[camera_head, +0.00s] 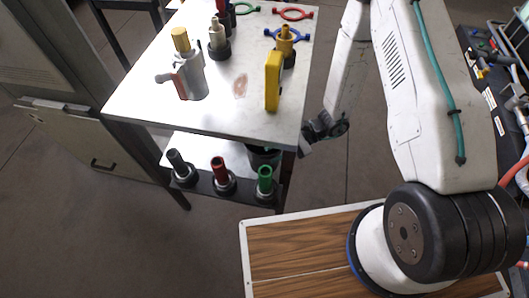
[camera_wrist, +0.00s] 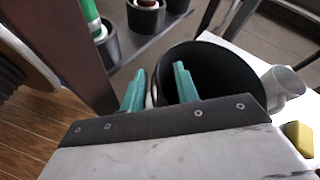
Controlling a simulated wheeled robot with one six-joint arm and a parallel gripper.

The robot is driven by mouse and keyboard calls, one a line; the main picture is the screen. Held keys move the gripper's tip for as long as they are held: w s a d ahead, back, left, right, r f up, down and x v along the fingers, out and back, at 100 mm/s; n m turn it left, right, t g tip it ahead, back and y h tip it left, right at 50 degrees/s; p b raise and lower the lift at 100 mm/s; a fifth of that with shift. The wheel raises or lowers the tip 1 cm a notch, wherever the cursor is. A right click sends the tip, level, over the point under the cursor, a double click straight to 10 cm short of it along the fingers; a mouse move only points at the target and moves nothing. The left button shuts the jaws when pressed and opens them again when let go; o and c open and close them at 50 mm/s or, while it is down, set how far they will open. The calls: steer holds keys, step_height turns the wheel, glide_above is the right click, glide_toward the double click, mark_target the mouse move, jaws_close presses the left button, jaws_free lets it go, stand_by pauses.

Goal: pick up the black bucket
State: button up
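The black bucket (camera_wrist: 215,75) stands on the white lower shelf, its open mouth facing the wrist camera. In the head view only part of the bucket (camera_head: 262,157) shows beneath the tabletop edge. My gripper (camera_wrist: 159,78) is open, with its two teal fingers apart at the bucket's rim. The right finger overlaps the bucket's mouth and the left finger is outside its left edge, so the wall appears between them. I cannot tell whether either finger touches it. In the head view my wrist is at the table's right edge and the fingertips are hidden.
A rack (camera_head: 205,187) with black, red and green handles is at the shelf's front. A white cup (camera_wrist: 283,84) and yellow sponge (camera_wrist: 299,138) are right of the bucket.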

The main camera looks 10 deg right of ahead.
jaws_close()
stand_by(1.3)
